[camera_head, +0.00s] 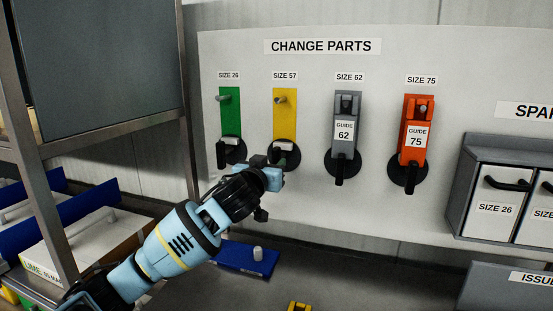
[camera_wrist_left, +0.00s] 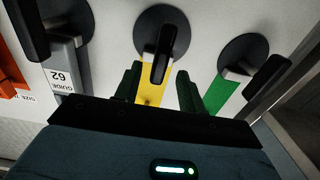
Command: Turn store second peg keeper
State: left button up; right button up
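The second peg on the change parts board, SIZE 57, has a yellow strip (camera_head: 285,118) with no guide on it. Its black round keeper (camera_head: 291,161) is at the strip's lower end, partly hidden by my gripper. In the left wrist view, the keeper's black handle (camera_wrist_left: 160,62) stands in front of the yellow strip (camera_wrist_left: 150,93). My left gripper (camera_head: 274,168) is at this keeper. In the left wrist view, my left gripper (camera_wrist_left: 158,80) is open, with one finger on each side of the handle's end; contact cannot be told. My right gripper is not in view.
The green SIZE 26 strip (camera_head: 230,110) is bare, left of the yellow one. The grey guide 62 (camera_head: 347,110) and orange guide 75 (camera_head: 414,130) hang to the right.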

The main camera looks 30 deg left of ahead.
aim_at(275, 160)
pick_arm(q)
jog(key=shift+x, duration=2.3)
jog(key=shift+c, duration=0.4)
grip_shut()
